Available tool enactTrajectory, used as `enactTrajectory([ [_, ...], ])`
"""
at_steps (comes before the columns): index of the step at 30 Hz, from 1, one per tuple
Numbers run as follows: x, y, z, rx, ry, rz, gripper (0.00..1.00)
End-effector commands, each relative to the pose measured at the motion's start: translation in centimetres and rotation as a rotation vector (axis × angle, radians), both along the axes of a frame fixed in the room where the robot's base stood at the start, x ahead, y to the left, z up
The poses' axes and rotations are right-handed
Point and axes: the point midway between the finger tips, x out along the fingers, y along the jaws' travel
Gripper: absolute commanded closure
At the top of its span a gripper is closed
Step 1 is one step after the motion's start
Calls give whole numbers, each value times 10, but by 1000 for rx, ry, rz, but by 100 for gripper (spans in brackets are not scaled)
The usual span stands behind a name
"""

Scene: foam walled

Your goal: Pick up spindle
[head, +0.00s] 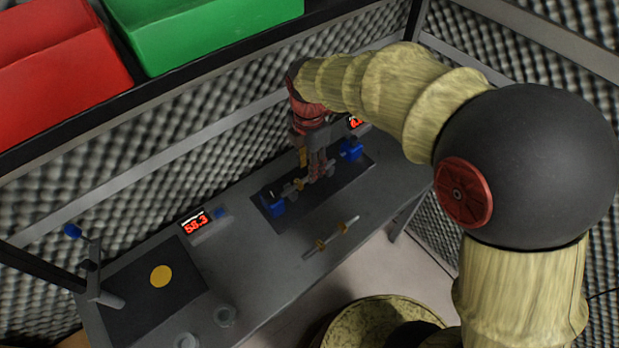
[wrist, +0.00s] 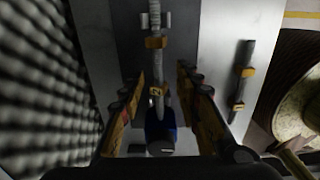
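One spindle, a grey rod with yellow collars (head: 298,184), lies along a dark mat, with a blue block at its near end. It also shows in the wrist view (wrist: 156,62), running up the middle. A second, similar rod with yellow collars (head: 338,234) lies on the bare table nearer the front edge, and at the right in the wrist view (wrist: 243,76). My gripper (wrist: 160,82) is open, with one finger on each side of the first spindle. Its fingers appear apart from the rod. In the head view, my gripper (head: 320,168) is low over the mat and hides part of the spindle.
Blue blocks (head: 274,205) (head: 351,148) stand at both ends of the dark mat (head: 300,211). A red-digit display (head: 195,222) stands behind left. A stand (head: 92,270) and yellow disc (head: 161,276) are far left. Red and green bins (head: 205,30) sit on a shelf above.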

Motion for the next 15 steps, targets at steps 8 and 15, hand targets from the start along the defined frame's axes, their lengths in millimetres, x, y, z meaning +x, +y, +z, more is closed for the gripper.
enactTrajectory([
  [8, 4, -1, -42, 0, 2, -1, 67],
  [15, 4, -1, -44, 0, 0, -1, 67],
])
